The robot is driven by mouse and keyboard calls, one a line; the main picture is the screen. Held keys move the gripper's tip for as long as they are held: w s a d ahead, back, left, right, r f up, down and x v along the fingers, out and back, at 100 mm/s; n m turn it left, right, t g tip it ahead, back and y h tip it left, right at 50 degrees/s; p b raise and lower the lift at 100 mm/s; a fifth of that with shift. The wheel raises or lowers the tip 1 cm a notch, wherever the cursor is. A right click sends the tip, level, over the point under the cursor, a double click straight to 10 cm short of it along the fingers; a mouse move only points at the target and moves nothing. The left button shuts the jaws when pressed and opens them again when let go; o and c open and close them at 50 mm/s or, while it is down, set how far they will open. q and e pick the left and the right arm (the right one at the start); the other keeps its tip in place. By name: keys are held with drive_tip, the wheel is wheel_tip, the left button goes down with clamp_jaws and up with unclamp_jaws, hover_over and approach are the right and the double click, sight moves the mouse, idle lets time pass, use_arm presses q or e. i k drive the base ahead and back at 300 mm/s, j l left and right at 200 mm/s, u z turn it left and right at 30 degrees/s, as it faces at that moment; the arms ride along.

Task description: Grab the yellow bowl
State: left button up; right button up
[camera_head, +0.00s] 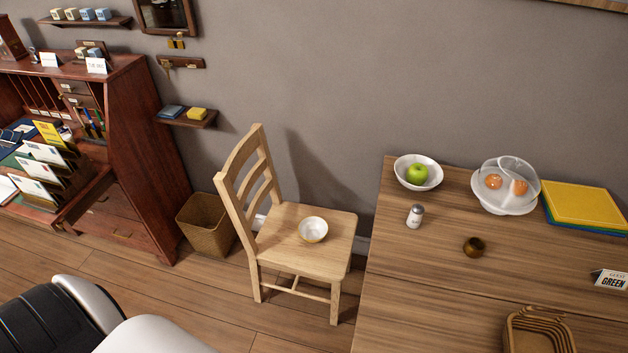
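A small bowl (313,236) sits upright on the seat of a wooden chair (274,254) in the middle of the head view. Neither of my grippers is in view; only a white and black part of my own body shows at the lower left.
A wicker basket (207,230) and desk (150,150) stand left of the chair.

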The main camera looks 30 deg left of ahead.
sight(311, 229)
drive_tip(key=u, duration=0.95)
